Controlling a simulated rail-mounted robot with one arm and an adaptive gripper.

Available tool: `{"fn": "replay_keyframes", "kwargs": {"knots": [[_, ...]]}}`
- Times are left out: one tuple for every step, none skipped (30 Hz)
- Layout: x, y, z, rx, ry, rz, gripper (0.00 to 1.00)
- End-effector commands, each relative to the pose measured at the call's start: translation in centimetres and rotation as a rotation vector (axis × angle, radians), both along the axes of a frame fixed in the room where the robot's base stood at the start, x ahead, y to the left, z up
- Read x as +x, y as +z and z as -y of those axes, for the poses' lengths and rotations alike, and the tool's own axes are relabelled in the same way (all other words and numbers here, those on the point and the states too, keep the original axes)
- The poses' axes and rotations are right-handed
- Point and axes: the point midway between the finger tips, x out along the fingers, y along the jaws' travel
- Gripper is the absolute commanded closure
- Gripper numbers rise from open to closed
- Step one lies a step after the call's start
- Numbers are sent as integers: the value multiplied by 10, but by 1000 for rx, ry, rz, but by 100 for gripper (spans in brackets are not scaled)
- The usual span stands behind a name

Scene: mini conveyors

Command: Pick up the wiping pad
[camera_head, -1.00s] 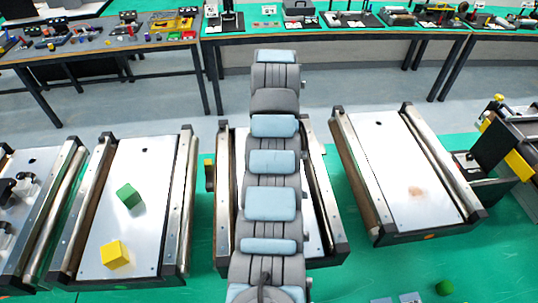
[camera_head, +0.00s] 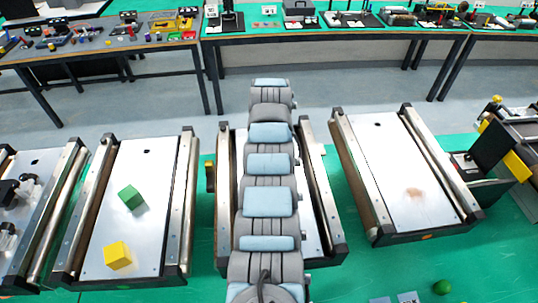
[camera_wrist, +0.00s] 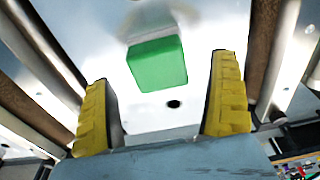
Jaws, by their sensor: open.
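In the wrist view a green block (camera_wrist: 157,63) rests on a shiny metal conveyor plate, with its reflection beside it. I take it as the wiping pad, but cannot confirm this. My gripper (camera_wrist: 163,90) is open, with its two yellow fingers spread wide. The block appears in line with the gap between the fingers and beyond their tips, and nothing is held. In the head view my arm covers much of the middle conveyor (camera_head: 335,250) and hides both the gripper and this block.
The left conveyor (camera_head: 150,165) holds a green cube (camera_head: 131,197) and a yellow cube (camera_head: 118,256). The right conveyor (camera_head: 395,165) has a brownish smudge (camera_head: 414,194). Metal side rails flank the gripper in the wrist view.

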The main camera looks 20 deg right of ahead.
Motion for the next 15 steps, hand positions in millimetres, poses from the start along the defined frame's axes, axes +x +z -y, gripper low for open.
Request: {"fn": "replay_keyframes", "kwargs": {"knots": [[0, -5, 1, 2, -1, -3, 9], [1, -7, 1, 0, -1, 0, 9], [1, -10, 1, 0, -2, 1, 9], [1, -12, 1, 0, -2, 1, 9], [1, -15, 1, 0, -2, -1, 9], [1, -17, 1, 1, -1, -2, 9], [1, -18, 1, 1, -1, -2, 9], [1, -19, 1, 1, -1, -2, 9], [1, -20, 1, 0, -1, -1, 9], [2, -20, 1, 0, -1, 0, 9], [2, -20, 1, 0, -1, 0, 9], [2, -20, 1, 0, -1, 1, 9], [2, -20, 1, 0, -1, 1, 9], [2, -19, 1, 0, -1, 1, 9], [2, -19, 1, 0, -1, 1, 11]]}}
